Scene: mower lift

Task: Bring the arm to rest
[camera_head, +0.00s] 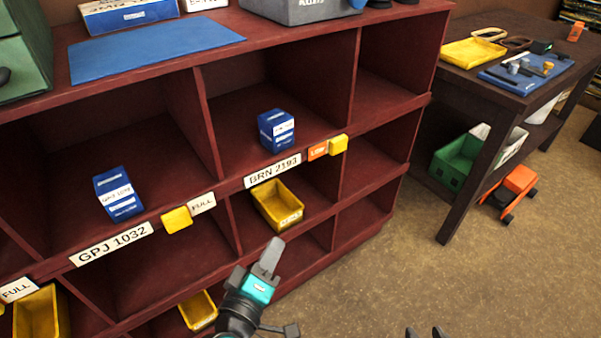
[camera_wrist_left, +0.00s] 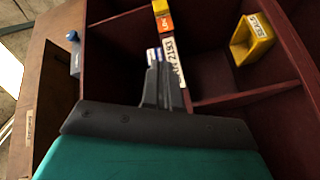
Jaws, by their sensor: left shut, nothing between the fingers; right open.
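My left gripper (camera_head: 270,255) is in front of the dark red shelf unit, below the yellow bin of the middle column. It is shut with nothing between its fingers, and its grey fingers point up. In the left wrist view the shut fingers (camera_wrist_left: 162,84) stand in front of the shelf and partly cover the label there. My right gripper (camera_head: 425,332) shows only as two dark fingertips at the bottom edge, apart from each other and over the floor. Most of my right arm is out of view.
The shelf unit (camera_head: 225,180) holds blue boxes (camera_head: 118,193) (camera_head: 276,130) and yellow bins (camera_head: 278,205). A dark workbench (camera_head: 470,85) stands at the right, with a green crate (camera_head: 455,160) and an orange toy vehicle (camera_head: 510,190) below. The floor (camera_head: 420,280) between is clear.

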